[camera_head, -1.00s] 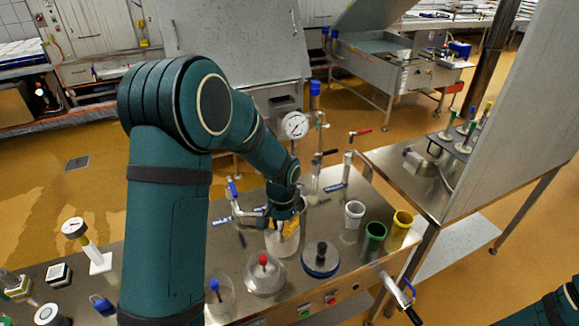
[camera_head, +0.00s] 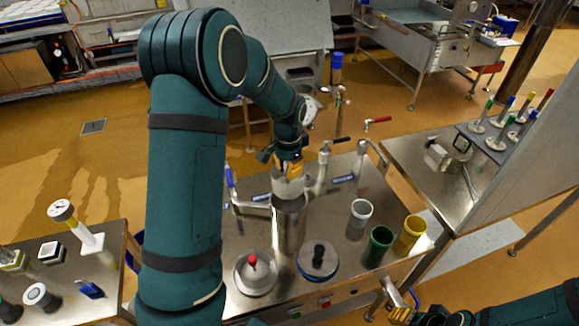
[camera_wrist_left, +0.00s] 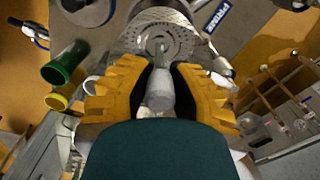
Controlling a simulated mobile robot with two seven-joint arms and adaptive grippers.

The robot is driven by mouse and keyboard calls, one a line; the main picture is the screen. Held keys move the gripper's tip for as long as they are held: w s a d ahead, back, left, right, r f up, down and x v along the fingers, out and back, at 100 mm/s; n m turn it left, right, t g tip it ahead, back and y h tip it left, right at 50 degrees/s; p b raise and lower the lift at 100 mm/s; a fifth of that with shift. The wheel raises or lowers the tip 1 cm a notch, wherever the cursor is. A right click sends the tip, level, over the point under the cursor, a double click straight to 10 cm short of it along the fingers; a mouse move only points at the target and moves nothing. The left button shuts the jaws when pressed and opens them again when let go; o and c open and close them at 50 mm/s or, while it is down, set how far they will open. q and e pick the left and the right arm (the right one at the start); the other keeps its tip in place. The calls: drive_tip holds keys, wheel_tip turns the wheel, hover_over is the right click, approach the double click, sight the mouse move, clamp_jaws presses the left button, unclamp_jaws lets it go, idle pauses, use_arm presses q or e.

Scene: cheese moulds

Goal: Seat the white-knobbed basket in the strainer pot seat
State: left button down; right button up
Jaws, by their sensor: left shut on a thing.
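My left gripper (camera_head: 288,162) is shut on the white knob (camera_wrist_left: 160,92) of the basket, with a yellow finger on each side in the left wrist view. In the head view the pale basket (camera_head: 288,187) hangs upright below the fingers. A shiny steel cylinder (camera_head: 289,228) shows directly beneath it; I cannot tell where basket ends and pot begins. A round perforated steel plate (camera_wrist_left: 160,38) lies below the knob in the left wrist view. My right gripper (camera_head: 408,309) is at the lower right edge of the table, its jaws unclear.
A red-knobbed lid (camera_head: 254,275) and a black-knobbed lid (camera_head: 318,262) stand in front. White (camera_head: 360,215), green (camera_head: 378,246) and yellow (camera_head: 410,234) cups stand to the right. Pipes and a blue-handled valve (camera_head: 230,178) stand close on the left.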

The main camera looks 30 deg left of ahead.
sight(289, 195)
use_arm(q)
drive_tip(key=shift+w+f, duration=0.1)
drive_tip(key=shift+f, duration=0.2)
drive_tip(key=shift+f+b, duration=2.1)
drive_tip(key=shift+f, duration=0.55)
drive_tip(key=shift+f+b, duration=1)
drive_tip(key=shift+f, duration=0.45)
drive_tip(key=shift+f+b, duration=1)
drive_tip(key=shift+f, duration=0.4)
drive_tip(key=shift+f+b, duration=1.85)
drive_tip(key=shift+f, duration=0.9)
drive_tip(key=c, duration=0.9)
unclamp_jaws()
